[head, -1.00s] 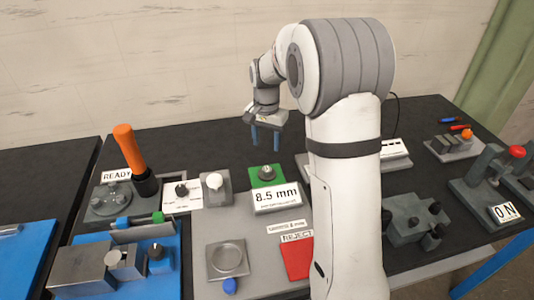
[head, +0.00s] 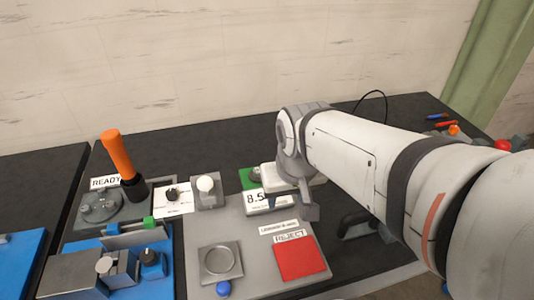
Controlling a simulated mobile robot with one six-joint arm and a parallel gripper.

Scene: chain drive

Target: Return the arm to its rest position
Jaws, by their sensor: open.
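My arm reaches in from the right edge in the head view and bends down at its wrist over the middle of the bench. My gripper (head: 307,205) hangs below the wrist, seen partly edge-on, and the arm hides some of it. It is open, and I see nothing held in it. It is in front of the display reading 8.5 (head: 262,203), whose right part it covers. Whether it touches anything below cannot be told.
A red REJECT plate (head: 300,258) and a grey round-recessed block (head: 221,262) lie in front. An orange-handled tool (head: 117,155) stands at the left by the READY sign (head: 105,182). A red knob (head: 503,144) shows at far right. My arm hides much of the right bench.

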